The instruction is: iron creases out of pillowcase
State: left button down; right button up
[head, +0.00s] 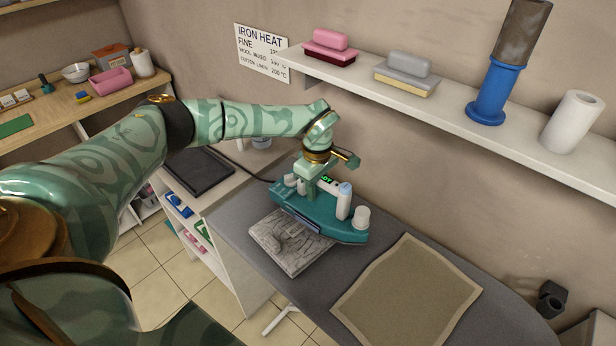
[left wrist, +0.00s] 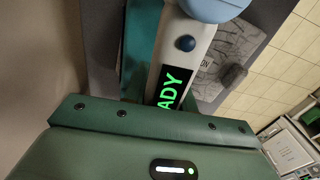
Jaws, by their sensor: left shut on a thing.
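My left gripper (head: 314,181) is shut on the handle of a teal and white iron (head: 318,212) over the grey ironing board (head: 350,262). In the left wrist view, the iron's white handle (left wrist: 181,62) has a green lit display ending in "ADY" and a light blue cap. A grey creased, folded cloth (head: 290,246), likely the pillowcase, lies on the board just in front of the iron. It also shows in the left wrist view (left wrist: 232,47), with a darker patch. I cannot tell whether the iron touches the cloth or the board. My right gripper is out of view.
A tan bordered cloth (head: 408,292) lies flat on the board to the right. A dark tray (head: 198,172) sits on the white cabinet at left. A wall shelf (head: 440,118) above the board holds sponge-like blocks, a blue cylinder (head: 494,92) and a white roll (head: 572,122).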

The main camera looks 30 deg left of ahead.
aim_at(326, 190)
pick_arm(q)
jog(key=d, duration=0.2)
jog(key=shift+s+d+p, duration=0.3)
jog(key=shift+s+p, duration=0.05)
jog(key=shift+p, duration=0.05)
jog(key=shift+s+d+f, duration=0.15)
jog(key=shift+d, duration=0.3)
jog(key=shift+w+a+b, duration=0.1)
jog(key=shift+w+a, duration=0.1)
jog(key=shift+a, duration=0.7)
jog(key=shift+w+a+b, duration=0.15)
jog(key=shift+w+a, duration=0.05)
jog(key=shift+a, duration=0.7)
jog(key=shift+w+a+b, duration=0.1)
jog(key=shift+w+a, duration=0.1)
jog(key=shift+a, duration=0.7)
jog(key=shift+w+a+r+b, duration=0.1)
jog(key=shift+w+a+b, duration=0.15)
jog(key=shift+a, duration=0.7)
jog(key=shift+w+a+r+b, duration=0.1)
jog(key=shift+w+a+b, duration=0.15)
jog(key=shift+a, duration=0.7)
jog(key=shift+w+a+r+b, duration=0.15)
jog(key=shift+w+a, duration=0.15)
jog(key=shift+a, duration=0.65)
jog(key=shift+f, duration=0.1)
jog(key=shift+d, duration=0.1)
